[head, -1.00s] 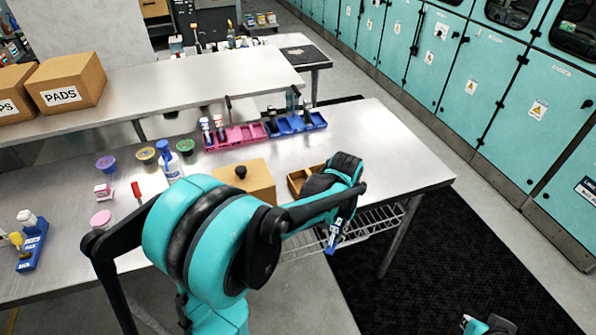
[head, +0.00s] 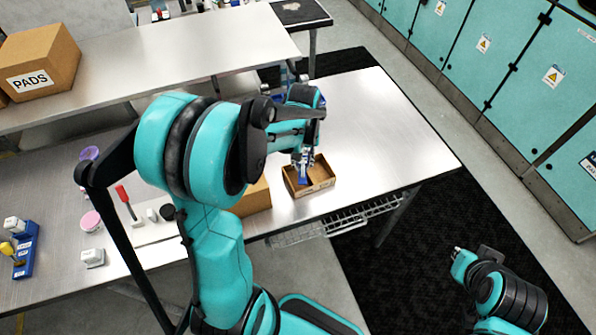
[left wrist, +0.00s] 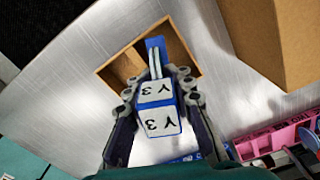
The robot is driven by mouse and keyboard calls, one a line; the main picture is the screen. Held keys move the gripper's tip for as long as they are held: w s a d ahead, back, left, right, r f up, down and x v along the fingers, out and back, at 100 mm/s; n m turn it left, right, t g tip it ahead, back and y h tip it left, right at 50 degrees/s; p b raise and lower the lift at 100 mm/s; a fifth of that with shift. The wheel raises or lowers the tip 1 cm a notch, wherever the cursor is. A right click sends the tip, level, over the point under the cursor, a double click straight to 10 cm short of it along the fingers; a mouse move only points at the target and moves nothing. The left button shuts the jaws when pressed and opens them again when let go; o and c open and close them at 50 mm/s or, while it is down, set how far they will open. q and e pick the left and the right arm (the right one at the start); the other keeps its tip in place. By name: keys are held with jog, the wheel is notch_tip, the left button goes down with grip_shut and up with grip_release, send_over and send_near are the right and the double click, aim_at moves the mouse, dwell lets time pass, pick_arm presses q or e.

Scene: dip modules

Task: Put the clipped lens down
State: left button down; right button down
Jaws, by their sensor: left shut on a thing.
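My left gripper (head: 303,158) is shut on the clipped lens, whose blue end (head: 303,177) points down over a small open brown tray (head: 331,180). In the left wrist view, the clipped lens (left wrist: 157,109) has white faces marked "Y 3" and blue sides, held between the fingers of the left gripper (left wrist: 155,92). Its blue far end overlaps the tray (left wrist: 115,70), which has a divider. I cannot tell whether it touches the tray floor. My right arm (head: 490,290) shows at the lower right, away from the table; its finger state is unclear.
A brown box (left wrist: 265,40) stands beside the tray. A pink rack (left wrist: 275,137) is nearby. A blue holder (head: 22,258) is at the far left. The metal table (head: 385,140) is clear right of the tray. A raised shelf (head: 220,45) runs behind.

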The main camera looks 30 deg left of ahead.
pick_arm(q)
jog(key=f, duration=0.2)
jog(key=a+f+b, duration=0.1)
jog(key=f, duration=0.2)
jog(key=shift+s+a, duration=0.1)
jog(key=shift+a, duration=0.05)
jog(key=shift+r, duration=0.1)
jog(key=c, duration=1.3)
grip_release()
